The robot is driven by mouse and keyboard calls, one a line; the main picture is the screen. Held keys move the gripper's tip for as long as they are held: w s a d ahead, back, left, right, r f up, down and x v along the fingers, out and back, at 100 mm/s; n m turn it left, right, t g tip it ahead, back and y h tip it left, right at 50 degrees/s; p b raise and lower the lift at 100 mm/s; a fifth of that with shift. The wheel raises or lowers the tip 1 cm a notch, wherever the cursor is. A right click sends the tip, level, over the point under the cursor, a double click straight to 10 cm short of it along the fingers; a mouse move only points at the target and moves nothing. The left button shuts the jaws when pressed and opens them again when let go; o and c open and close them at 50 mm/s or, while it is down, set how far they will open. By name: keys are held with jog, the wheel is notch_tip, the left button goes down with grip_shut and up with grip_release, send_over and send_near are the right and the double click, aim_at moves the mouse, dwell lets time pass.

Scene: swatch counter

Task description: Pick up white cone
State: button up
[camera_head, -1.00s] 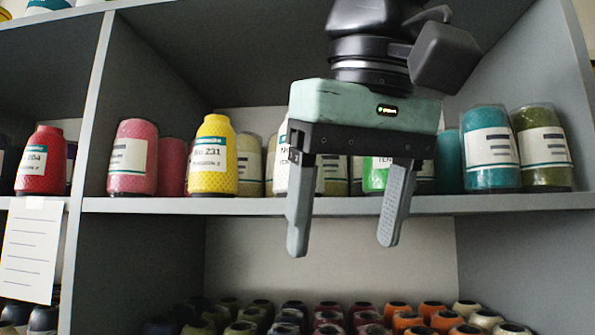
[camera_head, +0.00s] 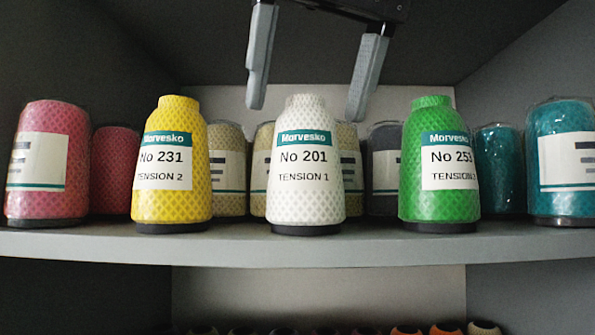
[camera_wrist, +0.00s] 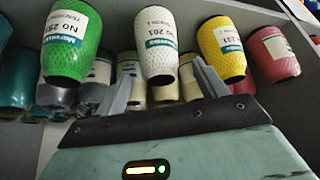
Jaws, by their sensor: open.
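The white cone (camera_head: 306,205), labelled No 201, stands upright on the shelf between a yellow cone and a green cone. It also shows upside down in the wrist view (camera_wrist: 155,35). My gripper (camera_head: 306,106) is open and empty. In the head view its two fingers hang from the top edge, with their tips near the height of the white cone's top, one to each side. In the wrist view the gripper (camera_wrist: 161,68) has its fingers spread below the white cone, with nothing between them in its grasp.
The yellow cone (camera_head: 172,205) and green cone (camera_head: 440,208) stand close on either side, with small gaps. Wrapped spools, including pink (camera_head: 75,205) and teal (camera_head: 560,210) ones, stand behind and outward. The shelf board (camera_head: 320,250) has a bare front edge.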

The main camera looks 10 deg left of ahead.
aim_at(301, 150)
jog(key=shift+p+x, duration=0.6)
jog(key=shift+x, duration=2.45)
jog(key=shift+s+d+f, duration=0.15)
jog(key=c, duration=1.1)
